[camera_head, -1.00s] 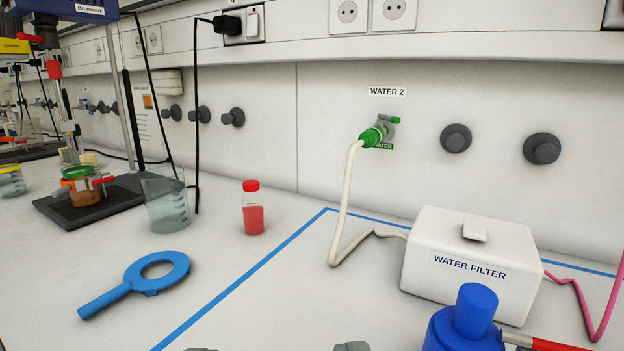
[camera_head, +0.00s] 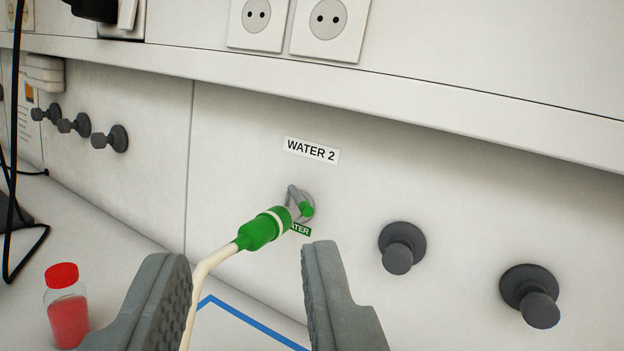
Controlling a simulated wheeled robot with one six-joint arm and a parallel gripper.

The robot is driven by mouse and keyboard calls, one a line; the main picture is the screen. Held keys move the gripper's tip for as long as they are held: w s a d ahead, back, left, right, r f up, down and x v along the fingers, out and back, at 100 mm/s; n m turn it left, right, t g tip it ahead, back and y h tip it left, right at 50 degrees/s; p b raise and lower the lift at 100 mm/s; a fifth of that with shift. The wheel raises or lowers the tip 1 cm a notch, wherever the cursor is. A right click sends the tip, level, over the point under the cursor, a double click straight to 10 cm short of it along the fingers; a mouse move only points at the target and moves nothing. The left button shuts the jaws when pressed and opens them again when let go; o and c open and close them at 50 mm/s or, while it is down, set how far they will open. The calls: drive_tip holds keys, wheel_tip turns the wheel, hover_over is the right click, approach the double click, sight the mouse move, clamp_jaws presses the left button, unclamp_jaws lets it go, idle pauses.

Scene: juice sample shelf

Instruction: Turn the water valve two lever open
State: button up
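The water valve two (camera_head: 300,205) is on the wall below the "WATER 2" label (camera_head: 311,150). Its small lever (camera_head: 294,195) is grey with a green part and shows above and behind the green hose connector (camera_head: 263,229). The connector points toward me, and a white hose (camera_head: 206,283) hangs from it. My gripper (camera_head: 245,262) is open, its two grey fingers apart at the bottom of the view. The hose passes between the fingers in the picture. The fingers look nearer to me than the valve and do not appear to touch it.
Two dark grey knobs (camera_head: 401,247) (camera_head: 531,295) are on the wall right of the valve, with several more at the left. A bottle with a red cap (camera_head: 67,306) stands at lower left.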

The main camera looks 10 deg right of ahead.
sight(290, 186)
drive_tip(key=w+d+f+n+g+y, duration=0.2)
drive_tip(key=w+d+f+y, duration=0.1)
drive_tip(key=w+d+f, duration=0.45)
drive_tip(key=w, duration=0.5)
drive_tip(key=w+a, duration=0.1)
drive_tip(key=w, duration=0.5)
drive_tip(key=w+a+r, duration=0.1)
drive_tip(key=w, duration=0.5)
drive_tip(key=shift+w+r, duration=0.1)
drive_tip(key=shift+c, duration=0.4)
clamp_jaws()
